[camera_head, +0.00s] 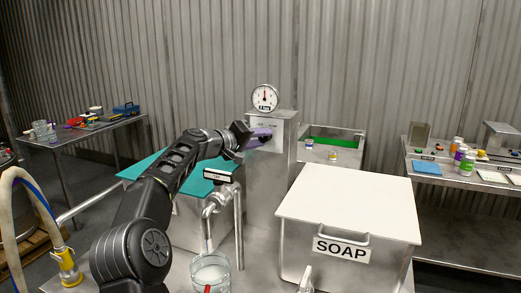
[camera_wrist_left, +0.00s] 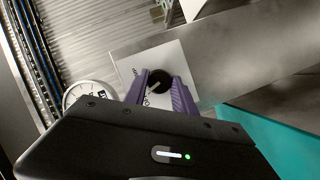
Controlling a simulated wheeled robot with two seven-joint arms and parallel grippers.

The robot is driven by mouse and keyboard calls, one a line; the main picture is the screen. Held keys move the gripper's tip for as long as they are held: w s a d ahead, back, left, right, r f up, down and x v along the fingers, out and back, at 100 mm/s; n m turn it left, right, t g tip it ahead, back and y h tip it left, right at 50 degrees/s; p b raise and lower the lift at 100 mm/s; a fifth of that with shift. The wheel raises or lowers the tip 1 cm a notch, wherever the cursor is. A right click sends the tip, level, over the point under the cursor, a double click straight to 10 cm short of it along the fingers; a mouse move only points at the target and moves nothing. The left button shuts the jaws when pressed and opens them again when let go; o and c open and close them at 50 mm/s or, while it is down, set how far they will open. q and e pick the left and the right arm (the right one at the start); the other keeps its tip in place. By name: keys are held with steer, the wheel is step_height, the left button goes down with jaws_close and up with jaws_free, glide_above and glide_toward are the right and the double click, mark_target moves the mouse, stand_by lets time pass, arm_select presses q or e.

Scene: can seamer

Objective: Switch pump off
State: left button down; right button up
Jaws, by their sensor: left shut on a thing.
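A black rotary knob (camera_wrist_left: 159,82) sits on a white label plate (camera_wrist_left: 168,54) on the grey metal pump housing (camera_head: 268,180). In the left wrist view the purple fingers of my left gripper (camera_wrist_left: 160,88) are on either side of the knob and shut on it. In the head view my left gripper (camera_head: 260,136) reaches the upper front of the housing and hides the knob. The knob's pointer and the lettering are too small to read surely. My right gripper is not in view.
A round gauge (camera_head: 265,98) stands on top of the housing. A white-lidded SOAP box (camera_head: 350,204) is at the right, and a teal lid (camera_head: 160,170) is at the left. Pipes (camera_head: 222,205) and a glass beaker (camera_head: 211,272) stand in front. Side tables hold small items.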

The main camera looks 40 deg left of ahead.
arm_select(q)
steer(key=shift+f+n+t+h+b, duration=0.1)
steer(key=shift+n+t+h+b, duration=0.25)
steer(key=shift+n+b, duration=0.55)
steer(key=c, duration=1)
jaws_free()
steer(key=shift+c, duration=0.2)
